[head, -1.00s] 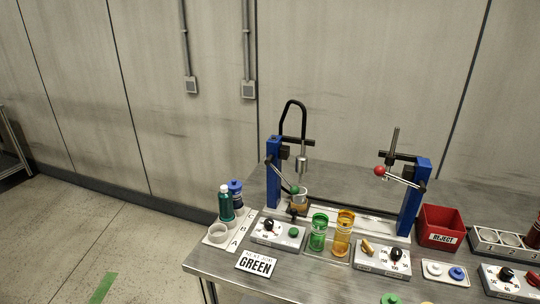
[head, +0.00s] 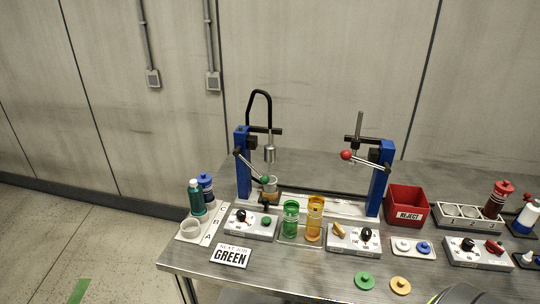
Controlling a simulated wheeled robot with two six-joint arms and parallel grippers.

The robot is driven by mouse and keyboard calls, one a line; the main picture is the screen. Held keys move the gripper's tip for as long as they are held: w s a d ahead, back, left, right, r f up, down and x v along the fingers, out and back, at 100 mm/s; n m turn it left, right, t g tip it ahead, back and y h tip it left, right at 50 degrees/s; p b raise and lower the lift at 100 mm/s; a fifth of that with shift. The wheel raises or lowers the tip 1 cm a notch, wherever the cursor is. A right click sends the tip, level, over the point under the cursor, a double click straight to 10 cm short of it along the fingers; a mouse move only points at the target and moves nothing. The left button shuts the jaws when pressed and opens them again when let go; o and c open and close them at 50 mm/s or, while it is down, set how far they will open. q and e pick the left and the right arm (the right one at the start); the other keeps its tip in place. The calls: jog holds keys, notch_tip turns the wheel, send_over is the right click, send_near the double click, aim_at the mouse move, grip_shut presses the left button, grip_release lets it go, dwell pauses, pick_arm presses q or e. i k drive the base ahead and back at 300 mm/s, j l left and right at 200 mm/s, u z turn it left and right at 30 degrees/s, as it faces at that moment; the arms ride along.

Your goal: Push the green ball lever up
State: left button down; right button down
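The green ball lever (head: 265,181) is on the left blue post (head: 243,165) of the pump stand. Its rod slopes down to the right from the post, so the green ball hangs low, in front of a small cup (head: 270,190) below the metal nozzle (head: 269,154). The ball partly hides the cup. A similar lever with a red ball (head: 346,155) is on the right blue post (head: 379,180), with its ball end raised.
On the steel table (head: 215,274) stand a green tumbler (head: 291,218), an amber tumbler (head: 314,218), a knob box (head: 251,223), a "NEXT JOB GREEN" sign (head: 231,256) and a red reject bin (head: 408,205). Green (head: 364,281) and orange (head: 400,285) discs lie near the front.

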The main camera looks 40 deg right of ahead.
aim_at(265, 180)
jog(key=i+j, duration=0.3)
jog(key=i+j+z, duration=0.1)
jog(key=i+j, duration=0.15)
jog(key=i, duration=0.25)
jog(key=z, duration=2.6)
